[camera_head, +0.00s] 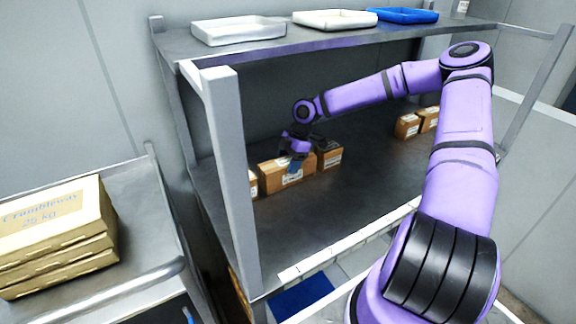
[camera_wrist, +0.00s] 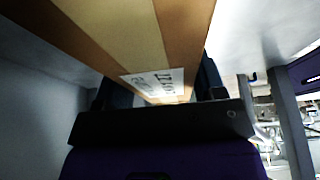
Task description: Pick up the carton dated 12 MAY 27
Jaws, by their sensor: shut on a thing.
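My gripper (camera_head: 297,160) reaches down over the middle shelf and is shut on a brown carton (camera_head: 270,177). In the wrist view the held carton (camera_wrist: 110,30) lies between the two dark fingers (camera_wrist: 162,92), with tan tape along it and a white printed label. The label's date is too blurred and tilted for me to read. In the head view a finger covers part of the carton's front. I cannot tell whether the carton is clear of the shelf. A smaller carton (camera_head: 330,156) stands close on its right, and another (camera_head: 253,186) shows partly behind the post on its left.
Two more cartons (camera_head: 407,126) (camera_head: 428,119) stand further right on the dark shelf (camera_head: 365,155), with bare shelf between. The upper shelf (camera_head: 300,43) holds white trays and a blue tray (camera_head: 402,15). A grey post (camera_head: 230,170) stands front left. Flat boxes (camera_head: 55,235) lie stacked at left.

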